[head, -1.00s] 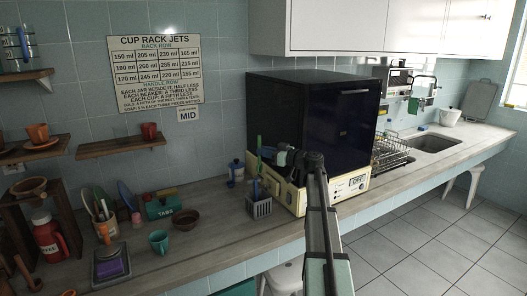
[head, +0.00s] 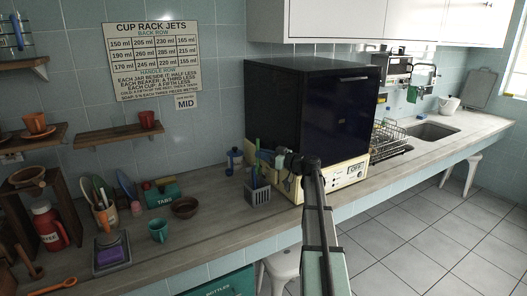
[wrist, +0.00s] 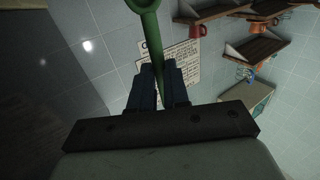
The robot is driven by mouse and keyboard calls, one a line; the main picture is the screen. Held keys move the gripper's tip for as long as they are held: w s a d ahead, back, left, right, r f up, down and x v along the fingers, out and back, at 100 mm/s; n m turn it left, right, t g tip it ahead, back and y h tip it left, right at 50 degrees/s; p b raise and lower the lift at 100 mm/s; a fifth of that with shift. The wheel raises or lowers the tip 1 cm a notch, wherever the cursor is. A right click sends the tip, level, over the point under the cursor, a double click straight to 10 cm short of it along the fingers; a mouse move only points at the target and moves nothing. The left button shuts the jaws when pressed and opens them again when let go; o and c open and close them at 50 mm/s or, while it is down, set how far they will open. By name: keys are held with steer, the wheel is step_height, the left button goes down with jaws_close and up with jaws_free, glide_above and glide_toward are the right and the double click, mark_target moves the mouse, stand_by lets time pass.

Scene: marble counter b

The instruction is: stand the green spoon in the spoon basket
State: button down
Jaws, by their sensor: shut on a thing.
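The green spoon (wrist: 158,50) is between the two dark-blue fingers of my gripper (wrist: 160,85) in the wrist view, its looped end beyond the fingertips at the top. In the head view, my gripper (head: 264,158) is beside the oven front, just above the grey spoon basket (head: 257,196). A thin green piece (head: 253,177) shows at the basket's mouth. I cannot tell whether it is the held spoon or how deep it reaches. The basket stands upright on the counter, and my gripper and arm partly crowd the view of it.
The dark oven on a cream base (head: 345,173) stands right behind the basket. A brown bowl (head: 185,207), teal cup (head: 158,231) and teal box (head: 162,194) stand further left. Counter between bowl and basket is clear.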

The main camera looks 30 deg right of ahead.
mark_target(259, 170)
steer(key=shift+f, duration=3.75)
steer(key=c, duration=1)
jaws_free()
steer(key=shift+c, duration=0.2)
steer(key=v, duration=1.3)
steer(key=shift+s+d, duration=0.2)
steer(key=shift+s, duration=0.15)
steer(key=shift+a+f, duration=0.1)
